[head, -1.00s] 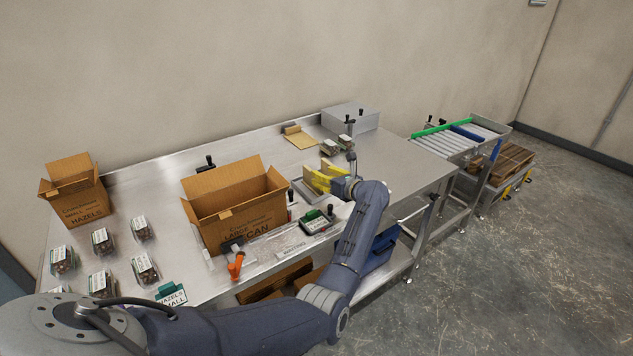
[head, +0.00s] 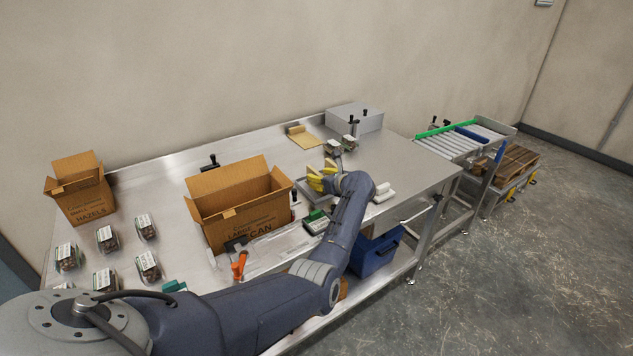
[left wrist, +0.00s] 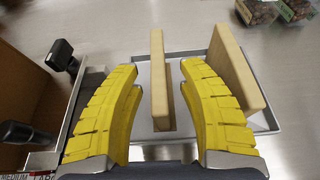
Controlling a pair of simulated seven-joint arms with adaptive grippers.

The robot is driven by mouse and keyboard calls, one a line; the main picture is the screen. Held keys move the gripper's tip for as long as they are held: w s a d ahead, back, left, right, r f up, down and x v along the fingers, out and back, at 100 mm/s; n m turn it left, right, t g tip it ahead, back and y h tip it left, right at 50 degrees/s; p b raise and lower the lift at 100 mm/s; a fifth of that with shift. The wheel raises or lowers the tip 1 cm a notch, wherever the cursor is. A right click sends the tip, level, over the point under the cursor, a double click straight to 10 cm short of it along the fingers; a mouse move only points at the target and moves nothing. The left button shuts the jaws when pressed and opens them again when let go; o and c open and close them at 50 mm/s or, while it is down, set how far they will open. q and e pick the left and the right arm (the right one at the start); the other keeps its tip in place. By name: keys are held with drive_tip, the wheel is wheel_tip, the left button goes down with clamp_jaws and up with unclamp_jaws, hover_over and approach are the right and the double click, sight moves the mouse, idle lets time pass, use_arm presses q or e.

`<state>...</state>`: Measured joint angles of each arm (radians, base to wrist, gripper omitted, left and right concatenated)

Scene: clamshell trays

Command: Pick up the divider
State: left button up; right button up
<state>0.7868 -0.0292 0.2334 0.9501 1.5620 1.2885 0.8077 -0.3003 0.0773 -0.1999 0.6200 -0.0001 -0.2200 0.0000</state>
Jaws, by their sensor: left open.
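Two tan upright boards, likely dividers, stand in a shallow grey tray (left wrist: 143,76) in the left wrist view. The thinner divider (left wrist: 160,100) lies between my left gripper's yellow fingers, with visible gaps on both sides. The second divider (left wrist: 235,68) is to the right, outside the right finger. My left gripper (left wrist: 158,68) is open and empty, pointing down over the tray. My right gripper is in neither view.
A large open carton (head: 240,207) stands left of the gripper, close by. A black-knobbed fixture (left wrist: 62,58) is left of the tray. Filled clamshells (left wrist: 296,10) sit beyond it. A grey box (head: 355,118) is at the back. The right table end is mostly clear.

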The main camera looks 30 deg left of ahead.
use_arm(q)
drive_tip(key=shift+w+a+f, duration=0.15)
drive_tip(key=shift+a, duration=0.25)
clamp_jaws()
